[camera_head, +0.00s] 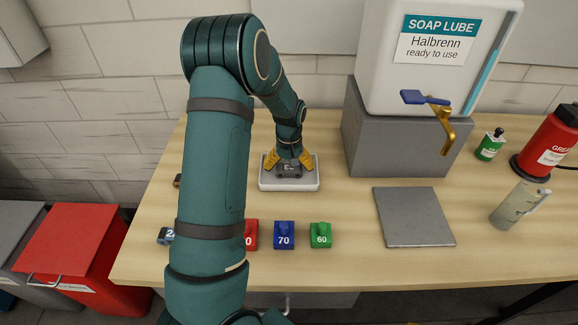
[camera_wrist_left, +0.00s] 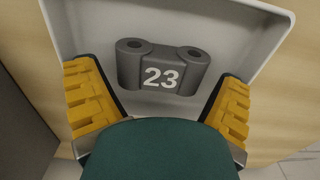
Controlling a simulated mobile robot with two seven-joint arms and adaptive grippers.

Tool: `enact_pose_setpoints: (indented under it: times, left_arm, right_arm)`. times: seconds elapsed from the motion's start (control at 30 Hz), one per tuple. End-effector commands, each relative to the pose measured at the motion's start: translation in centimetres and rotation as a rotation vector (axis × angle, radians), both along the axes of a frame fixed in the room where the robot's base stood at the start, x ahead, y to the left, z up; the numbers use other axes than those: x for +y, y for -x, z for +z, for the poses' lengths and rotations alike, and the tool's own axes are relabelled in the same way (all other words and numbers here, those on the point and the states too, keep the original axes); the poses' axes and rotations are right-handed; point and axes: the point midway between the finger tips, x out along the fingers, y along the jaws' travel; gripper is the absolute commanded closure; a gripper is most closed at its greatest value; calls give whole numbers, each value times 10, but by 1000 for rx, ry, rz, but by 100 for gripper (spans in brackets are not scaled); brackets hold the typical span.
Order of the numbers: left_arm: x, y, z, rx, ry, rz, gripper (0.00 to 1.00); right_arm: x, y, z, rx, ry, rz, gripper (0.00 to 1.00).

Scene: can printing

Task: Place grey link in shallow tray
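The grey link (camera_wrist_left: 163,67), marked 23, lies inside the shallow white tray (camera_wrist_left: 200,12) in the left wrist view. In the head view the tray (camera_head: 290,187) sits toward the back of the table, with the dark link (camera_head: 289,170) in it. My left gripper (camera_head: 288,160) is over the tray. Its yellow fingers (camera_wrist_left: 160,108) are spread wide on either side below the link in the wrist view, with visible gaps to it. The gripper is open and holds nothing. My right gripper is not in view.
Red (camera_head: 251,235), blue (camera_head: 284,235) and green (camera_head: 320,235) numbered blocks stand along the table front. A dark numbered piece (camera_head: 166,236) is partly behind my arm. A grey plate (camera_head: 413,216) lies right, before the soap lube dispenser (camera_head: 433,75). Bottles stand far right.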

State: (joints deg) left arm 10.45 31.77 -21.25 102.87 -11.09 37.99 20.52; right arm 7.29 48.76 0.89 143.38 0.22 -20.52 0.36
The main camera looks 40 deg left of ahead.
Motion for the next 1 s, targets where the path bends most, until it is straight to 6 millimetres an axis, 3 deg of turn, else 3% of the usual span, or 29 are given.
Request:
enact_pose_setpoints:
  times: [0.37, 0.8, 1.0]
  left_arm:
    - [0, 0, 7, -1, -1, 0, 0]
    - [0, -1, 89, -4, -2, -1, 0]
    - [0, 0, 114, -2, -1, 0, 0]
  right_arm:
    - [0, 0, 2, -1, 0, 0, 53]
    - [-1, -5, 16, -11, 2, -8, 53]
    - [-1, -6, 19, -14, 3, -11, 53]
